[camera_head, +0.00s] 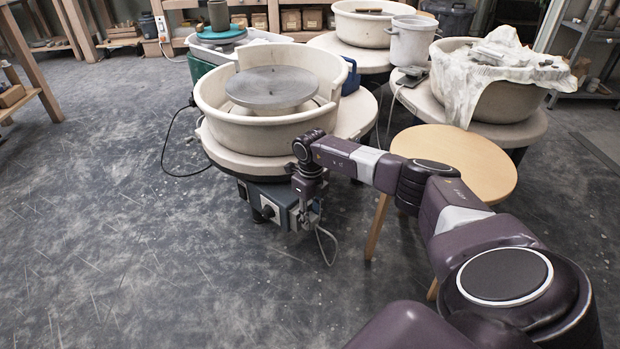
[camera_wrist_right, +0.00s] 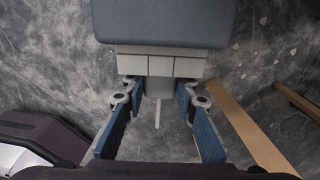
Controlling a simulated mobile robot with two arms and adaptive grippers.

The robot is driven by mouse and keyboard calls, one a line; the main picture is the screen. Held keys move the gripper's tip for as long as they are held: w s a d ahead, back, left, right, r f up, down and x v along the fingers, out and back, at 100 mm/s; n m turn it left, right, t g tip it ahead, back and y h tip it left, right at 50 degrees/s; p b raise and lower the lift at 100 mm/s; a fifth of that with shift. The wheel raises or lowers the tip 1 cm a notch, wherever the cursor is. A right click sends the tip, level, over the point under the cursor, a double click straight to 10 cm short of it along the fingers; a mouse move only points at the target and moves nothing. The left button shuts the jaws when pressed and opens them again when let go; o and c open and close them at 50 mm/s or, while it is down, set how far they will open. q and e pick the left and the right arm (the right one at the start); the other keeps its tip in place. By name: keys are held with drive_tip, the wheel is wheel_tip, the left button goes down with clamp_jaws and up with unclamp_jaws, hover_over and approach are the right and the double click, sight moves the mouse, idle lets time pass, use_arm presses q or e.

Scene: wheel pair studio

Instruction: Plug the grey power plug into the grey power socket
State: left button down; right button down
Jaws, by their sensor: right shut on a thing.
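My right gripper (camera_head: 307,218) is at the front of the grey control box (camera_head: 278,204) under the nearest pottery wheel. In the right wrist view the blue-padded fingers (camera_wrist_right: 160,98) stand on both sides of the grey power plug (camera_wrist_right: 160,92), and the gripper is shut on it. A light cord (camera_wrist_right: 157,115) runs from the plug toward my wrist; it also hangs in a loop below the gripper in the head view. The plug's far end meets or lies close to a light grey panel (camera_wrist_right: 133,64). The socket opening is hidden, so I cannot tell whether the plug is in it. My left gripper is out of view.
The wheel's cream splash pan (camera_head: 245,132) stands above the box. A round wooden stool (camera_head: 470,150) stands under my right arm, with a leg near the gripper. A black cable (camera_head: 168,140) lies on the floor to the left. The floor (camera_head: 110,250) at front left is clear.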

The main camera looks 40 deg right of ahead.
drive_tip(key=shift+w, duration=0.1)
drive_tip(key=c, duration=1.5)
unclamp_jaws()
drive_tip(key=shift+o, duration=0.2)
wheel_tip(320, 180, up, 12)
